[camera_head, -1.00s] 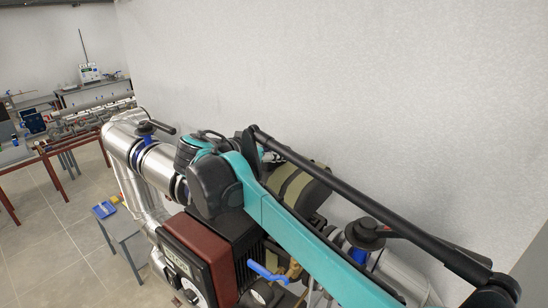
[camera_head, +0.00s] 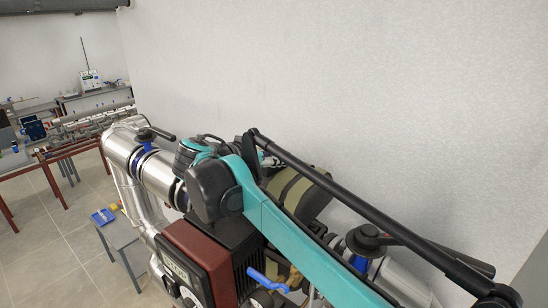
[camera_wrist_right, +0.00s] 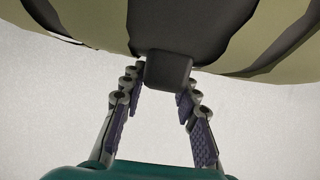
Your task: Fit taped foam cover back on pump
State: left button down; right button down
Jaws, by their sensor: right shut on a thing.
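The foam cover (camera_head: 291,187) is olive-tan with dark tape bands. In the head view it sits behind my right arm, which hides part of it. In the right wrist view its underside or side (camera_wrist_right: 235,25) fills the top, with a dark block-like tab (camera_wrist_right: 168,70) sticking out. My right gripper (camera_wrist_right: 161,85) is shut on this tab, one finger on each side. The pump (camera_head: 243,248) shows as a dark finned body beside a red-brown box, below my arm. Whether the cover touches the pump is hidden. My left gripper is not in view.
Silver pipes (camera_head: 160,170) with black-handled valves (camera_head: 368,240) run on both sides of the pump. A pale wall (camera_head: 400,100) is close behind. A small grey table (camera_head: 120,236) with a blue tray stands at the left.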

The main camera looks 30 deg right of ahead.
jog(key=shift+f+b, duration=0.4)
jog(key=shift+f, duration=0.55)
jog(key=shift+f+b, duration=0.7)
jog(key=shift+f, duration=0.1)
notch_tip(320, 180, down, 4)
jog(key=shift+r+p, duration=0.2)
jog(key=shift+p, duration=0.5)
jog(key=shift+f, duration=0.2)
